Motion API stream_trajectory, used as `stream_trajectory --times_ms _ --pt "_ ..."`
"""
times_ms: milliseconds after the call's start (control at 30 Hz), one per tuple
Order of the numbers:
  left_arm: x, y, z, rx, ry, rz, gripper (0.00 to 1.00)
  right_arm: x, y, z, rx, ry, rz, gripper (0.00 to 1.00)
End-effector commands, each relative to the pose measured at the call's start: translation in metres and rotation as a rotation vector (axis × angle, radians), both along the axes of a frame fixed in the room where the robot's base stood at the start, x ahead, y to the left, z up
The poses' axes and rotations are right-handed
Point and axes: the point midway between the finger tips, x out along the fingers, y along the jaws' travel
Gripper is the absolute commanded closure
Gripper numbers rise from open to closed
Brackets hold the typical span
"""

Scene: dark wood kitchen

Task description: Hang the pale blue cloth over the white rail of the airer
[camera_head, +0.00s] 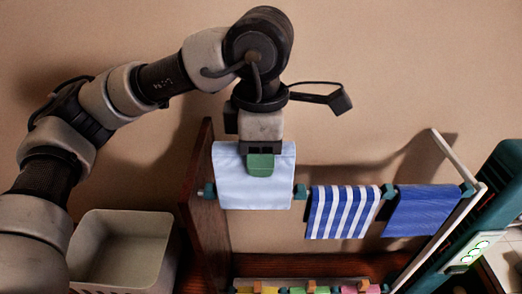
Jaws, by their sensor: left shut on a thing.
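The pale blue cloth (235,190) hangs flat and roughly square below my left gripper (261,165), with its top edge at the gripper. My left gripper points down and is shut on the cloth's upper part, with a green fingertip pad in front. The cloth is in line with the airer's row of teal fittings (300,191), between the leftmost two. It hides the rail there, so I cannot tell whether it rests on it. My right gripper is out of view.
A blue-and-white striped cloth (342,212) and a dark blue cloth (421,210) hang to the right. A dark wooden panel (207,215) stands close left, beside a beige bin (120,222). White bars (452,157) slant at the right. Coloured pegs (311,287) lie below.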

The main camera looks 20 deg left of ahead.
Motion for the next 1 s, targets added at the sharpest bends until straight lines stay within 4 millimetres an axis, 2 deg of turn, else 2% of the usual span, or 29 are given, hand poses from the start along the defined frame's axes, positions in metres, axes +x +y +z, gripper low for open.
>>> stream_trajectory --times_ms 100,1000 --pt "0.0 0.0 -0.014 0.0 0.0 0.0 0.86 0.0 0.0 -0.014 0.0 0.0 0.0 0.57" --pt "0.0 0.0 -0.084 0.0 0.0 -0.001 0.86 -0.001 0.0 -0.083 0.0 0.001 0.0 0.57"
